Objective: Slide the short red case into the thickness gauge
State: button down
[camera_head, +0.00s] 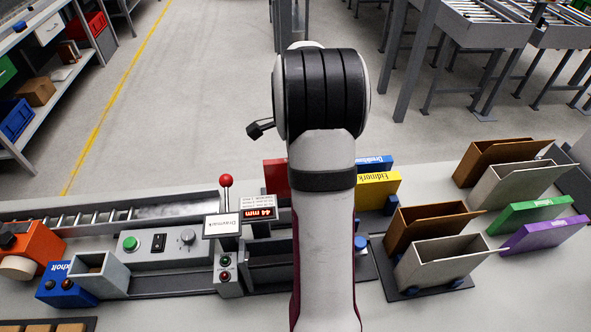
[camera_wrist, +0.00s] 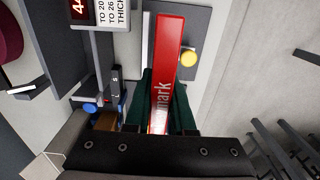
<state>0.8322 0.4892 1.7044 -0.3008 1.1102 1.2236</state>
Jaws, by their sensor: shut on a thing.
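The red case (camera_wrist: 167,60) is a flat, glossy red box with white lettering ending in "mark". In the wrist view it stands between the dark green fingers of my gripper (camera_wrist: 163,82), which is shut on it. In the head view only a red strip (camera_head: 274,172) shows beside my arm, which hides my gripper and most of the case. The thickness gauge (camera_head: 260,228) has a red-lit display reading 44 and a dark slot area below. Its display edge also shows at the top left of the wrist view (camera_wrist: 82,8). I cannot tell whether the case touches the gauge.
A yellow case (camera_head: 378,187) and a blue case (camera_head: 374,162) are right of my arm. Brown and grey open bins (camera_head: 430,262) stand further right, near green (camera_head: 530,213) and purple (camera_head: 543,236) cases. A red-knobbed lever (camera_head: 226,182) rises left of the gauge. A roller track (camera_head: 100,215) lies left.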

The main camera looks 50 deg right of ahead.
jog(key=shift+f, duration=0.1)
jog(key=shift+f, duration=3.9)
jog(key=c, duration=0.7)
grip_release()
jog(key=c, duration=0.3)
jog(key=shift+o, duration=1.2)
jog(key=shift+r, duration=4)
